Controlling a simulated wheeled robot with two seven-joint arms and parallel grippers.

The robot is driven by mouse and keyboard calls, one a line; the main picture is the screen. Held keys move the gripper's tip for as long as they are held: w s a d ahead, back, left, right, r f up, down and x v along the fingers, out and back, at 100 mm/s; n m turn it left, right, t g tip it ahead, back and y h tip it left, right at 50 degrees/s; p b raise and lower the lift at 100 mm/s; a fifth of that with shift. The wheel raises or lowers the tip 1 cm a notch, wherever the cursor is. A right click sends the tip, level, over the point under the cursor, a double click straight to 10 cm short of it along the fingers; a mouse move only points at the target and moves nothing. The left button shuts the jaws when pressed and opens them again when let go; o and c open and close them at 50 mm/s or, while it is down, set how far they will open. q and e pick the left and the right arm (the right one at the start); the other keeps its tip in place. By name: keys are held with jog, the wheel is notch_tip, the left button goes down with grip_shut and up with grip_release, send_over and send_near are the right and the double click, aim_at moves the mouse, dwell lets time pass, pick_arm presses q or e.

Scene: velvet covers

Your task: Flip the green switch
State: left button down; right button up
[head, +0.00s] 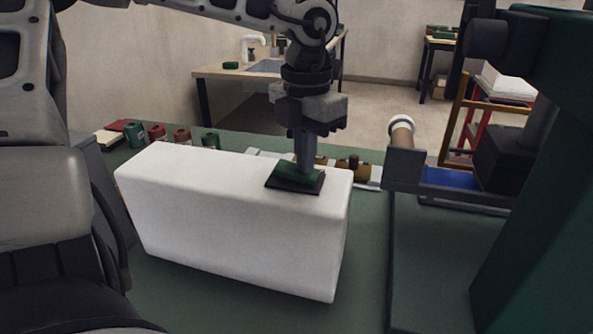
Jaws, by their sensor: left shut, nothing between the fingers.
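The green switch (293,180) is a flat green pad with a dark rim. It sits on top of a long white block (230,220), near the block's right end. My left gripper (305,166) points straight down over the switch, shut and empty. Its fingertips are at the far part of the pad and look in contact with it, though a small gap cannot be ruled out. The fingers hide a little of the pad's far edge. My right gripper is not in view.
The block stands on a green surface (190,295). Several small spools or cans (157,134) stand behind it at left. Brass-coloured parts (345,163) lie behind it at right. A large dark green machine (540,240) fills the right side.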

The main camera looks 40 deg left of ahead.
pick_arm(q)
notch_tip(320, 180, up, 7)
jog(key=p, duration=0.4)
jog(key=shift+f, duration=0.1)
dwell(0.7)
